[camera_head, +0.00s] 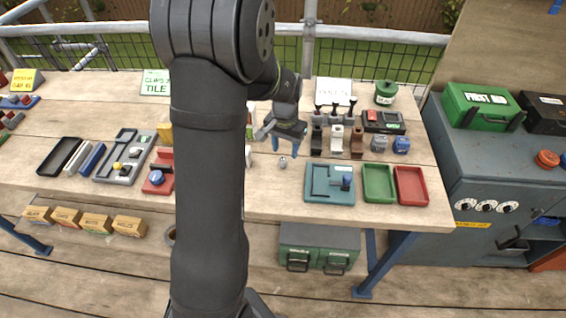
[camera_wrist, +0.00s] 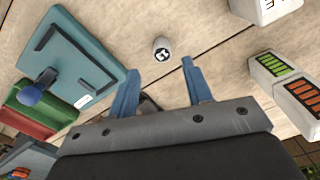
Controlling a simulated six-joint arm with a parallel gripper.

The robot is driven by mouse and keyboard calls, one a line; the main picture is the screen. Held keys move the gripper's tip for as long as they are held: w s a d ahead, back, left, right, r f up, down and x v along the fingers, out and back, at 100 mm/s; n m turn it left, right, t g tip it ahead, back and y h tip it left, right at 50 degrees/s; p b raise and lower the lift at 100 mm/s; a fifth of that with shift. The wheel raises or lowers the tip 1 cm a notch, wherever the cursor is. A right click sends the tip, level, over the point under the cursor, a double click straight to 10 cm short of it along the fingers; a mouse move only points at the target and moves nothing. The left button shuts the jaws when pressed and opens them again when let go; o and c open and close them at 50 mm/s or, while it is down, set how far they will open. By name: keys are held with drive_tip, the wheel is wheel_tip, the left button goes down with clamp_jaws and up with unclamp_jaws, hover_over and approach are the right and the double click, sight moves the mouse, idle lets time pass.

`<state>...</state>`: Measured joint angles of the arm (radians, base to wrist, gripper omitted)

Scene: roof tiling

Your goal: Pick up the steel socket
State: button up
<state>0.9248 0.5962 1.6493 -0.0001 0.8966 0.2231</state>
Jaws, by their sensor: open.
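The steel socket (camera_head: 283,162) is a small grey cylinder on the wooden bench, seen in the head view just below my gripper (camera_head: 285,147). In the wrist view the socket (camera_wrist: 161,48) stands upright on the planks, with a dark hole pattern on its top. My gripper (camera_wrist: 163,85) has two blue fingers, spread apart and empty. The socket lies beyond the fingertips, roughly in line with the gap between them. It does not touch either finger.
A teal tray (camera_head: 318,190) with a blue-knobbed part stands right of the socket, beside green (camera_head: 378,182) and red (camera_head: 410,186) trays. Switch-like blocks (camera_wrist: 300,95) and a white block (camera_wrist: 268,8) lie on the other side. Bare planks surround the socket.

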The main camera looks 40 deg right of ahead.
sight(283, 159)
drive_tip(key=shift+w+a+f, duration=0.1)
drive_tip(key=shift+a+f, duration=0.05)
drive_tip(key=shift+f, duration=1.2)
drive_tip(key=shift+a+f, duration=0.1)
drive_tip(key=shift+f, duration=1.2)
clamp_jaws()
